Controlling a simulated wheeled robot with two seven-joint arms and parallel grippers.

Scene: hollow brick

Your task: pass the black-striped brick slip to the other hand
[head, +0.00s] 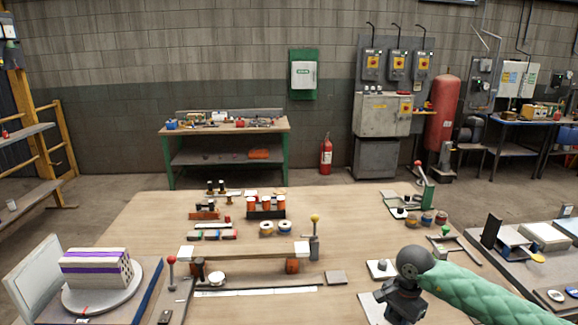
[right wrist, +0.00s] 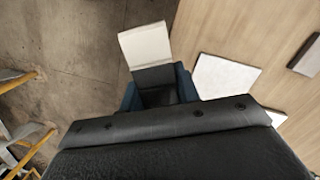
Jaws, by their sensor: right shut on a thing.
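My right gripper (head: 398,305) comes in from the right over the table's near right part; its fingertips are hard to make out in the head view. In the right wrist view the gripper (right wrist: 158,92) is shut on a flat slip (right wrist: 147,43), whose cream end sticks out beyond the blue-edged fingers. A dark area lies between the fingers, and I cannot tell whether it is a black stripe on the slip or part of the gripper. The slip cannot be made out in the head view. My left gripper is in neither view.
A purple-striped block (head: 95,268) sits on a round turntable (head: 75,300) at the left. White pads (head: 380,268) lie near my right gripper, with a dark slip (head: 335,277) to their left. A pale bar on supports (head: 245,250) spans mid-table. A red-knobbed lever (head: 171,262) stands left of it.

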